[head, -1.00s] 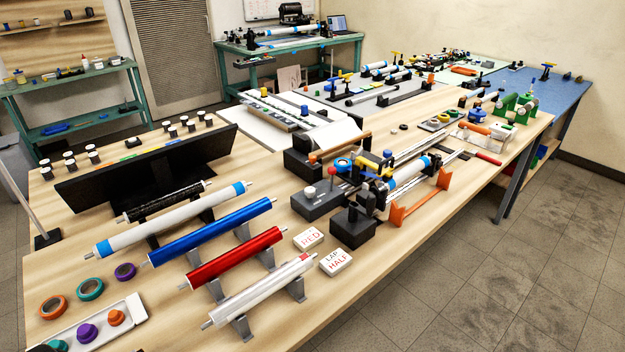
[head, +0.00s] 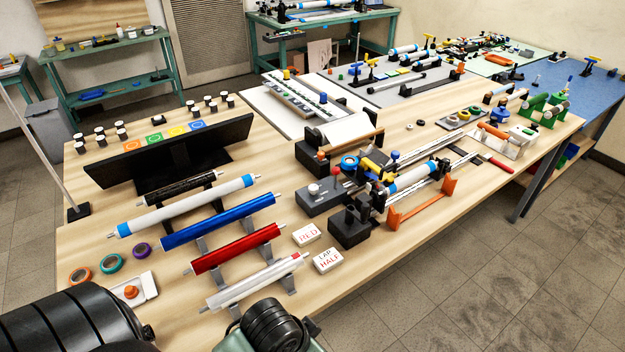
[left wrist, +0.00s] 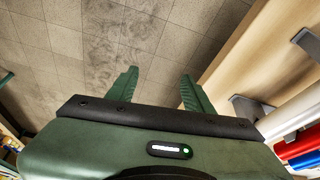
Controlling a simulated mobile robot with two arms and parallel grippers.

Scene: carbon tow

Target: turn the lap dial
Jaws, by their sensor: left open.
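A dark grey control box (head: 322,200) stands on the wooden bench in the middle of the head view. It carries a white round knob (head: 314,189) and a lever with a red ball (head: 334,170). I cannot tell for sure which part is the lap dial. A white card reading LAP HALF (head: 328,260) lies in front, beside a card reading RED (head: 306,234). My left gripper (left wrist: 158,82) is open and empty in the left wrist view, over the floor beside the bench edge, away from the box. My right gripper is not in view.
A rack holds black, white, blue, red (head: 236,249) and pale rollers left of the cards. An orange bracket (head: 421,204) and a winding rig with a blue-banded roller (head: 414,177) stand right of the box. The bench front edge is mostly clear.

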